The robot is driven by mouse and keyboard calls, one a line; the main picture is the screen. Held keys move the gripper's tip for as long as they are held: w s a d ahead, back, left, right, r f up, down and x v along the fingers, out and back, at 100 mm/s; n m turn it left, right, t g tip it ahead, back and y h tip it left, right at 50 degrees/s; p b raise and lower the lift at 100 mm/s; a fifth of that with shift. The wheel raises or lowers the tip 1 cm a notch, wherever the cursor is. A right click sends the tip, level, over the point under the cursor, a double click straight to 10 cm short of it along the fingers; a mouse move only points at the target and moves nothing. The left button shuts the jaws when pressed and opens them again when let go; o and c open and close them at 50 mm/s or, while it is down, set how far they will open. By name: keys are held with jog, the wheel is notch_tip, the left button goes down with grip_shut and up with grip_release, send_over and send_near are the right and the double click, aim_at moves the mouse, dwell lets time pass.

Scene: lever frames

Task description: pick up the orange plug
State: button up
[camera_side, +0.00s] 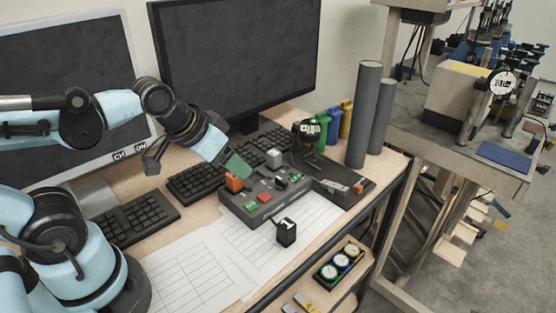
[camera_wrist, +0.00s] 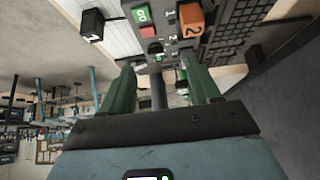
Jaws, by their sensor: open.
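The orange plug (camera_side: 234,183) stands upright at the left end of the dark grey control box (camera_side: 262,212). In the wrist view the orange plug (camera_wrist: 190,19) shows a black mark like a 2 and lies beyond the fingertips, up and to the right. My gripper (camera_side: 238,165) has green fingers and hangs just above and beside the plug in the side view. In the wrist view my gripper (camera_wrist: 163,82) has its two fingers spread with nothing held between them. The plug is outside the gap between the fingers there. The exact height gap is hard to tell.
A black cube (camera_side: 286,232) sits in front on paper sheets (camera_side: 195,270). A black device (camera_side: 330,175), grey cylinders (camera_side: 364,115), keyboards (camera_side: 130,218) and monitors (camera_side: 235,55) crowd around.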

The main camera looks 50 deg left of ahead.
aim_at(235, 183)
jog(key=w+a+r+g, duration=0.3)
jog(key=w+a+g, duration=0.15)
jog(key=g, duration=0.25)
jog(key=shift+s+a+f, duration=0.1)
jog(key=shift+a+f, duration=0.05)
jog(key=shift+f, duration=1.85)
jog(key=shift+a+f, duration=0.15)
jog(key=shift+f, duration=1.85)
jog(key=shift+s+a+f, duration=0.1)
jog(key=shift+a+f, duration=0.05)
jog(key=shift+f, duration=1.85)
jog(key=c, duration=1)
jog(key=shift+c, duration=0.2)
jog(key=shift+r, duration=0.2)
